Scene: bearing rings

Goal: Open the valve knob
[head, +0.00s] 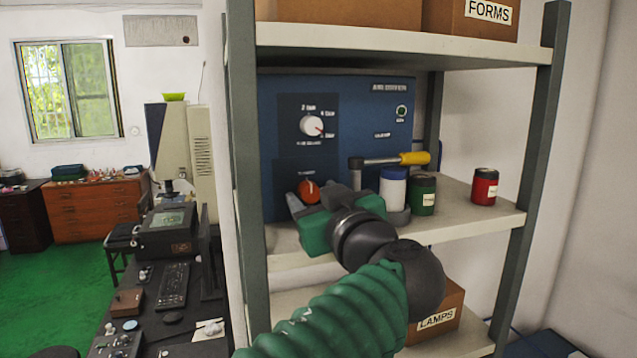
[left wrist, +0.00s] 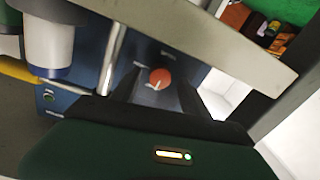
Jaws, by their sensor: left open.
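A blue control panel (head: 350,95) stands on the middle shelf. It carries an orange-red round knob (head: 309,190) low down and a white knob (head: 311,126) with a red mark above it. My left gripper (head: 306,202), with a green body, is at the orange-red knob, open. In the left wrist view the orange-red knob (left wrist: 160,78) shows between the two dark fingers (left wrist: 159,92), with gaps on both sides. I cannot tell how far the fingertips are from the panel. My right gripper is not in view.
A metal lever with a yellow handle (head: 413,158) stands close right of my left gripper. White (head: 392,188), green (head: 422,195) and red (head: 485,187) containers stand on the shelf. The upper shelf (head: 400,45) and grey posts (head: 243,180) frame the space.

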